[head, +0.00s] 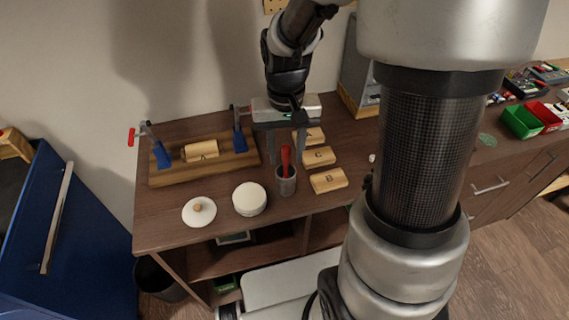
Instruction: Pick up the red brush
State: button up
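The red brush (285,160) stands upright in a small grey cup (287,184) near the front edge of the brown workbench. Only its red upper part shows; its lower end is hidden inside the cup. My gripper (287,161) points down over the cup, with its two fingers apart. One finger is to the left of the brush and the other is to its right. I cannot tell from this view how far the fingers are from the brush in depth, and no contact is visible.
Wooden blocks lettered A (309,136), C (319,156) and B (328,180) lie right of the cup. A round white container (249,198) and a white lid (199,211) are left. A wooden board with blue clamps (222,170) lies behind them.

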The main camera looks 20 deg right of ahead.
grip_shut()
